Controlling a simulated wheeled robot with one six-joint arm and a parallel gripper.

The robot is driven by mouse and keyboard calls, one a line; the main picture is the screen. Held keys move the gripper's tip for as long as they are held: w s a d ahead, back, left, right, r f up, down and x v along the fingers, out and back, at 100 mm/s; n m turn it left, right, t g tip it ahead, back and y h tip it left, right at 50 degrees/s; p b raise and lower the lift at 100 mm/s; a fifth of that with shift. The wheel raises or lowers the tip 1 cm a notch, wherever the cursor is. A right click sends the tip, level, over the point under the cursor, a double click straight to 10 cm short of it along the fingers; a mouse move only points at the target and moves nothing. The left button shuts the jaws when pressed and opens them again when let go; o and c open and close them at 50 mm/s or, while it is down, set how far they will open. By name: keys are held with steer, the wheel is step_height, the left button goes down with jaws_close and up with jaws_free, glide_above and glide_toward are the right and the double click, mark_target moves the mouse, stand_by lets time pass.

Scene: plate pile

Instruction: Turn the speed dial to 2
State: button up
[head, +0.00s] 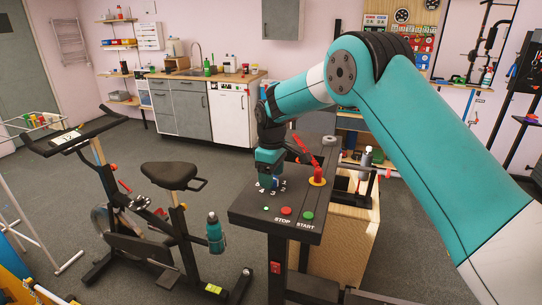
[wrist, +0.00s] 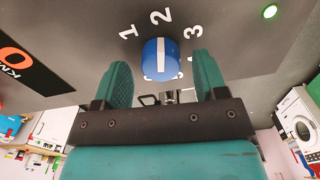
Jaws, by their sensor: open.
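The speed dial (wrist: 157,62) is a round blue knob with a pale stripe on its face, seen in the wrist view on a dark grey panel. White numbers 1, 2 and 3 arc around its far side. My gripper (wrist: 162,68) is open, with one teal finger on each side of the dial and gaps visible between. In the head view my gripper (head: 269,168) points down over the dark console (head: 245,212), mostly hiding the dial.
An exercise bike (head: 172,177) stands at left. A green light (wrist: 270,11) shows in the wrist view.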

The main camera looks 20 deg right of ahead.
step_height(320, 180, up, 17)
steer(key=b, duration=0.2)
stand_by(0.3)
steer(key=s+a+f+m+y, duration=0.1)
steer(key=s+a+f+y, duration=0.1)
steer(key=s, duration=1.7)
steer(key=s+a+f+m+y, duration=0.1)
steer(key=s+a+f+y, duration=0.1)
steer(key=s, duration=1.8)
steer(key=shift+a+f+m, duration=0.35)
steer(key=shift+a+m, duration=0.05)
